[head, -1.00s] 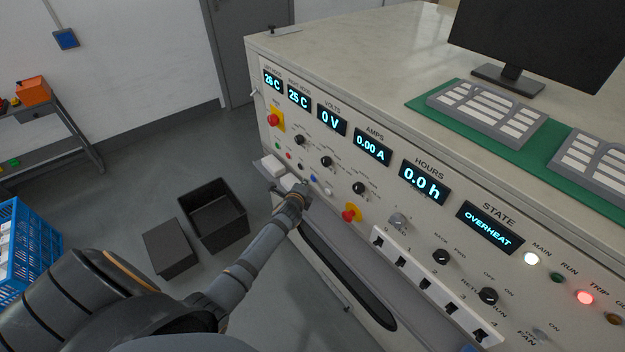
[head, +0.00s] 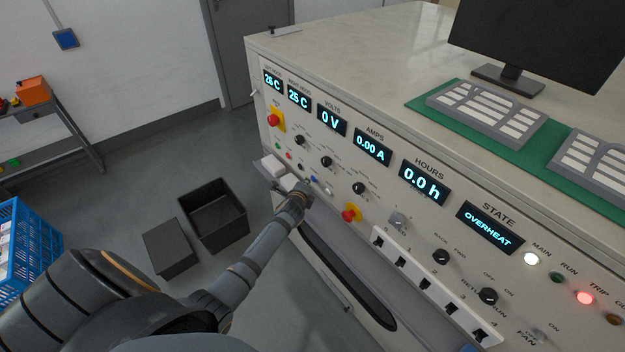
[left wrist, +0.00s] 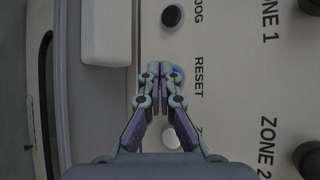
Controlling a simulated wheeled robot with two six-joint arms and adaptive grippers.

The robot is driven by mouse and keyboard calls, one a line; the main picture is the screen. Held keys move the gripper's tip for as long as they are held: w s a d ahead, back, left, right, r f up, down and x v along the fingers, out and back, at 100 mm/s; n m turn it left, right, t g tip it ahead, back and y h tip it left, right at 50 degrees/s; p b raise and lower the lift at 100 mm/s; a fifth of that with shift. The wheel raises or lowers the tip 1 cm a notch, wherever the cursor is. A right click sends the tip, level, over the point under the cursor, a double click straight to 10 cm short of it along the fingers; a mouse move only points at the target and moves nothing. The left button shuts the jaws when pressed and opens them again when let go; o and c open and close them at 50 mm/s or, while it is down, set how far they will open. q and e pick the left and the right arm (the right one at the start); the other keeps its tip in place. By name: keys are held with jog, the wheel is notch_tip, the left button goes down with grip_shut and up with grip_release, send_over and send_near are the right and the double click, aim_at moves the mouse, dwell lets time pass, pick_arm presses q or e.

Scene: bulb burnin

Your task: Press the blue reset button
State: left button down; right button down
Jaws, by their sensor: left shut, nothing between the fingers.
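The blue reset button (head: 313,179) is a small round button low on the console's front panel in the head view. In the left wrist view the blue button (left wrist: 178,74) shows next to the RESET label, partly hidden behind my fingertips. My left gripper (left wrist: 160,70) is shut and empty, its fingertips in front of the button and slightly to its left in that view. In the head view the left gripper (head: 301,188) is close to the panel just below the button. I cannot tell whether the tips touch it. My right gripper is not in view.
The state display (head: 490,228) reads OVERHEAT, and the red trip lamp (head: 585,298) is lit. A red knob on a yellow plate (head: 351,213) sits right of the gripper. A white button (left wrist: 171,137) and a black button (left wrist: 172,16) flank the blue one. A black bin (head: 214,215) stands on the floor.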

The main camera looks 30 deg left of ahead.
pick_arm(q)
jog(key=shift+w+d, duration=0.15)
jog(key=shift+w, duration=0.25)
dwell(0.7)
jog(key=shift+s, duration=0.15)
jog(key=shift+s+a+r+p, duration=0.1)
jog(key=shift+s+a+p, duration=0.15)
jog(key=shift+s+p, duration=0.1)
jog(key=shift+s+a, duration=0.1)
jog(key=shift+s, duration=0.2)
jog(key=shift+s+a+p, duration=0.1)
jog(key=shift+s+p, duration=0.15)
jog(key=shift+p, duration=0.05)
jog(key=shift+s+a+p, duration=0.25)
jog(key=shift+s, duration=0.4)
jog(key=shift+s+a+p, duration=0.25)
jog(key=shift+s, duration=0.35)
jog(key=shift+s+a, duration=0.35)
jog(key=shift+s, duration=0.45)
